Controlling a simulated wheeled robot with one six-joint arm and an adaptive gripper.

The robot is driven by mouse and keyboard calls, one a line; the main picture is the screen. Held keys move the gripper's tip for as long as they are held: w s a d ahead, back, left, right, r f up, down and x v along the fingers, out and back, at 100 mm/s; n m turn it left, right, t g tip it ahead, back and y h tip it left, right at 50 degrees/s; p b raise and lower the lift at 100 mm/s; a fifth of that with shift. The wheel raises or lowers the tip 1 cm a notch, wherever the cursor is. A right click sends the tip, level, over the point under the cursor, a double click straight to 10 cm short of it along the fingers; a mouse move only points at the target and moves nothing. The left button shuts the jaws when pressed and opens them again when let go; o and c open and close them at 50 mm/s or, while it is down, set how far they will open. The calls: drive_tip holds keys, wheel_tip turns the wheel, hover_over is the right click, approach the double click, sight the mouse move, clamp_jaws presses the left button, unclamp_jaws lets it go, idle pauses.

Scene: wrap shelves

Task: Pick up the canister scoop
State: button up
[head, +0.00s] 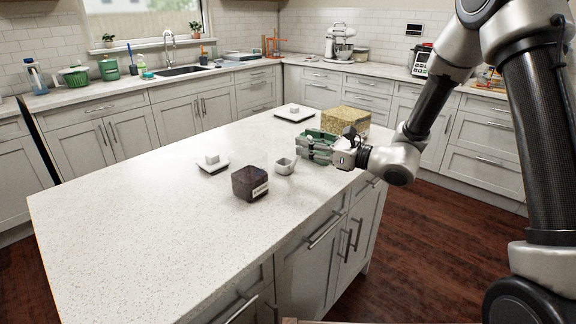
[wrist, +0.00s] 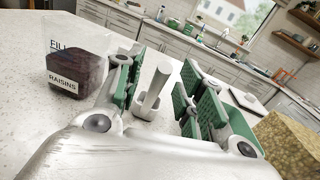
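The scoop, a small light-grey cup (head: 285,167), stands on the island counter beside the dark container. In the wrist view the scoop (wrist: 146,107) appears between and beyond my fingers, with a pale handle-like bar rising from it. My gripper (head: 308,147) has green finger pads and is just behind and to the right of the scoop in the head view. In the wrist view my gripper (wrist: 158,92) is open, with a wide gap between its pads. I cannot tell whether the scoop is within the gap or only beyond it; no finger is seen closed on it.
A clear container of raisins (head: 250,184) stands left of the scoop; it also shows in the wrist view (wrist: 78,70). A speckled golden box (head: 345,120) is behind my gripper. The counter's left is clear.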

drive_tip(key=shift+w+a, duration=0.25)
drive_tip(key=shift+a, duration=0.2)
clamp_jaws()
drive_tip(key=shift+r, duration=0.1)
